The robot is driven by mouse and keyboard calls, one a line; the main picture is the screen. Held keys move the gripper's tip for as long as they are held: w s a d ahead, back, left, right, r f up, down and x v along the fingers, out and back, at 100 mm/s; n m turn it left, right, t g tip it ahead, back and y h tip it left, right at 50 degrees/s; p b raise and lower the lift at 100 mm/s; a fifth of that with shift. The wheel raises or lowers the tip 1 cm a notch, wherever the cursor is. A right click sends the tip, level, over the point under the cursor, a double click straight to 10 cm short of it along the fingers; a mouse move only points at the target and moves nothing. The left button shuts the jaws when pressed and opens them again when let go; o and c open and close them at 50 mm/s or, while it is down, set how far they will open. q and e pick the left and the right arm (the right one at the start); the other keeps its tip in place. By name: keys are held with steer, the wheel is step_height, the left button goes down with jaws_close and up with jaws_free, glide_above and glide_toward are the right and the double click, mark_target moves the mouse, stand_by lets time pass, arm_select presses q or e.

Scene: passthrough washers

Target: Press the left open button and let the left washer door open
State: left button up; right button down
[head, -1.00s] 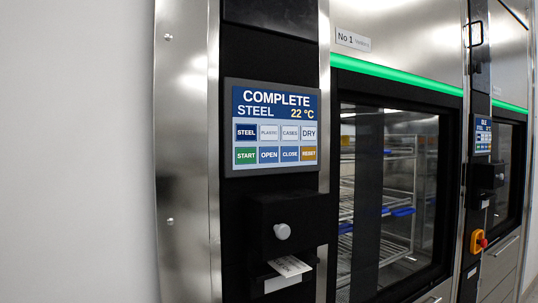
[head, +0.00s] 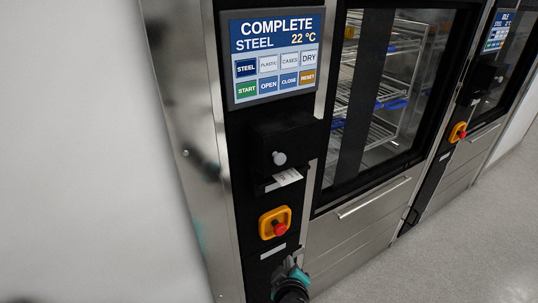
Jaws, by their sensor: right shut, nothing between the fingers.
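The left washer's touch panel (head: 276,55) reads COMPLETE, STEEL, 22 °C. Its blue OPEN button (head: 268,85) is in the bottom row, between the green START and blue CLOSE buttons. The left washer door (head: 345,115) is a glass pane in a black frame, and it is shut. Wire racks (head: 385,90) with blue parts show behind the glass. My right gripper (head: 297,271), teal and black, is at the bottom edge, well below the panel. It is shut and empty, and seen only in part. My left gripper is not in view.
The grey floor (head: 470,245) is clear.

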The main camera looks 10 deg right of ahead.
arm_select(q)
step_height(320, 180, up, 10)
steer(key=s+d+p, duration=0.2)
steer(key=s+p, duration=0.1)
steer(key=p, duration=0.6)
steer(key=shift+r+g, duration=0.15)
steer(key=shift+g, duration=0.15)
arm_select(e)
step_height(320, 180, up, 40)
steer(key=w+d+m+t+h, duration=0.1)
steer(key=w+m+t+h, duration=0.1)
steer(key=t+h, duration=0.3)
steer(key=shift+m+t+h, duration=0.3)
steer(key=shift+m+t, duration=0.1)
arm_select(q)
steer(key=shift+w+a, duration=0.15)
arm_select(e)
steer(key=shift+w+r, duration=0.1)
